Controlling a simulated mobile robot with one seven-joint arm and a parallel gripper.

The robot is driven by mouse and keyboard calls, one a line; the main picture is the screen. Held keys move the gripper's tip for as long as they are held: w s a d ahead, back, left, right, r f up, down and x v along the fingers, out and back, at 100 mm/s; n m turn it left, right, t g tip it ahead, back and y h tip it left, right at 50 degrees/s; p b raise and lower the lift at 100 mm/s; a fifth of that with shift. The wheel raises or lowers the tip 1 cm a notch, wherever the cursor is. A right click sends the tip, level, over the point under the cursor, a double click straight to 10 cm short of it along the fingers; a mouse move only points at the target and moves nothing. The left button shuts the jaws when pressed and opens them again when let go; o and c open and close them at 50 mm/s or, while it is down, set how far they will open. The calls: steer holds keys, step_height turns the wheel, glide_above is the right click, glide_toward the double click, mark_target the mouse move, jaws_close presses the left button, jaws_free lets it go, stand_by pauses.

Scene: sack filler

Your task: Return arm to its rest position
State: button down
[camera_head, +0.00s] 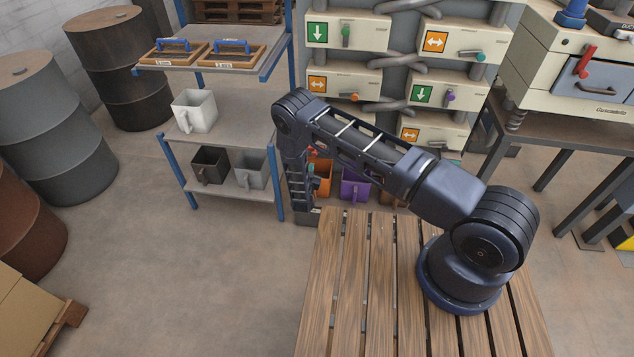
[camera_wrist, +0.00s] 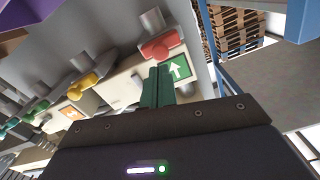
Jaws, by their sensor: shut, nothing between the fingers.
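My arm (camera_head: 370,150) rises from its round base on the slatted wooden platform and reaches left and back. Its forearm hangs down beside the right edge of the shelf rack. My gripper shows in the wrist view (camera_wrist: 158,86), its greenish fingers together with nothing between them. In the head view the fingertips are hard to make out against the containers behind. I cannot tell whether anything is touched.
The shelf rack (camera_head: 235,131) holds a white jug (camera_head: 200,108), with dark and grey containers below. An orange container (camera_head: 322,178) and a purple container (camera_head: 355,188) stand behind the forearm. Valve boxes (camera_head: 345,32) line the back.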

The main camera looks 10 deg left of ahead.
steer(key=s, duration=0.3)
steer(key=shift+s, duration=0.2)
stand_by(0.3)
